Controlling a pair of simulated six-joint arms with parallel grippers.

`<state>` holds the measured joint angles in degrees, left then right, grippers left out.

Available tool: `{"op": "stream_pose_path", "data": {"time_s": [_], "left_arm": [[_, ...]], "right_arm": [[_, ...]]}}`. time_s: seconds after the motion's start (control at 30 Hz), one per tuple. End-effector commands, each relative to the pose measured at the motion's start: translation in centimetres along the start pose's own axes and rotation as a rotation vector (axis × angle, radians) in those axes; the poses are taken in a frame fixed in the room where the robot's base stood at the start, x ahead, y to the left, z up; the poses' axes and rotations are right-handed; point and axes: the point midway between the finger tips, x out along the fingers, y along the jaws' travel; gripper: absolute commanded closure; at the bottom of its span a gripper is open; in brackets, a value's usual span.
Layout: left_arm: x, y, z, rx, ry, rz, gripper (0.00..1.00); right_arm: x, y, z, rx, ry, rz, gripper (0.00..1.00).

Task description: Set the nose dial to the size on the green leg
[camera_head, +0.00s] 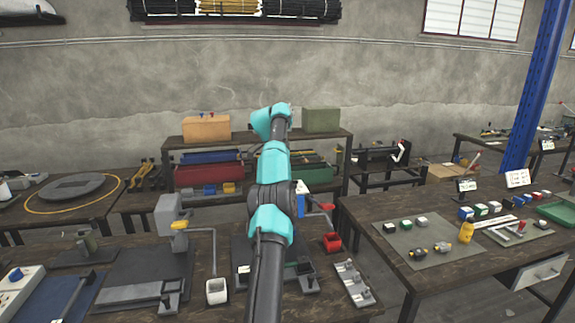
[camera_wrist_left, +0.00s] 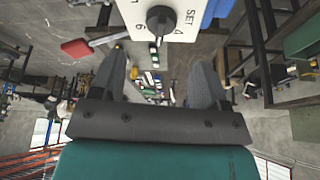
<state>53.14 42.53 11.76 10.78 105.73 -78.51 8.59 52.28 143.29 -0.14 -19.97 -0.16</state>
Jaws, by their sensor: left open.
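In the left wrist view a black nose dial (camera_wrist_left: 160,19) sits on a white plate (camera_wrist_left: 140,22) marked SET, 4 and 6. I cannot tell which size it points to. My left gripper (camera_wrist_left: 157,70) is open, its two fingers apart and empty, with the dial just beyond and between them. In the head view my left arm's teal and black links hide most of the press and the gripper itself. A small white and blue part (camera_head: 301,200) of the press shows beside the arm. I cannot make out a green leg with a readable size. My right gripper is not in view.
A lever with a red handle (camera_wrist_left: 77,48) sticks out left of the plate, and it shows right of my arm in the head view (camera_head: 332,241). Small colored blocks (camera_head: 405,224) lie on the right table.

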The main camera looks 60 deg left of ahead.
Motion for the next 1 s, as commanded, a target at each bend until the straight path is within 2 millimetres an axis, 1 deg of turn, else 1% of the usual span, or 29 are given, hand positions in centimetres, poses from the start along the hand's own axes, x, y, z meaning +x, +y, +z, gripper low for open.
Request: {"op": "stream_pose_path", "data": {"time_s": [0.07,0.27,0.5,0.67,0.77,1.0], "left_arm": [[0.0,0.0,0.0,0.0,0.0,0.0,0.32],[-0.2,-0.1,-0.2,-0.003,0.002,-0.013,0.52],[-1.3,-0.1,-0.7,-0.022,0.01,-0.088,0.74],[-2.0,0.5,-0.9,-0.038,0.015,-0.16,0.9],[-2.3,1.2,-1.0,-0.046,0.018,-0.204,0.99],[-2.8,3.8,-0.7,-0.062,0.023,-0.313,1.0]], "right_arm": [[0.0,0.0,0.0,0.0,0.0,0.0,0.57],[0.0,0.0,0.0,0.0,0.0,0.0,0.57],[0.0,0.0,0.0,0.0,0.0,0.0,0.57],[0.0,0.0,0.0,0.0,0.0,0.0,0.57],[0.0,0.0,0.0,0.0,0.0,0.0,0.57],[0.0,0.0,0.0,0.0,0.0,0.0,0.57]]}}
